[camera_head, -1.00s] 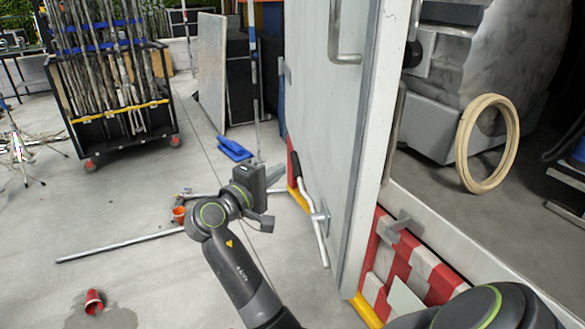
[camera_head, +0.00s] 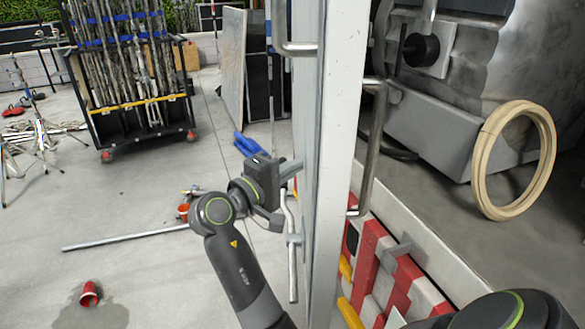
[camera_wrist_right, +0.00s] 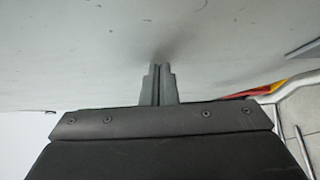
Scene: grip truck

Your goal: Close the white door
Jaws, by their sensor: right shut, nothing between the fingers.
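The white door (camera_head: 338,110) stands open at the truck's side, almost edge-on in the head view, with its outer face to the left. A long bar handle (camera_head: 372,150) shows on its inner side, and a metal latch lever (camera_head: 293,255) hangs on its outer face. My right gripper (camera_head: 293,168) is shut and empty, its fingertips at the outer face of the door. In the right wrist view its closed fingers (camera_wrist_right: 161,68) point at the pale door panel (camera_wrist_right: 90,50) and appear to touch it. My left gripper is not in view.
The open truck compartment holds a wooden ring (camera_head: 513,160). Red-and-white striping (camera_head: 385,280) runs below its sill. A wheeled rack of poles (camera_head: 130,80) stands back left. A metal pipe (camera_head: 125,239), orange cup (camera_head: 183,212) and red cup (camera_head: 89,293) lie on the floor.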

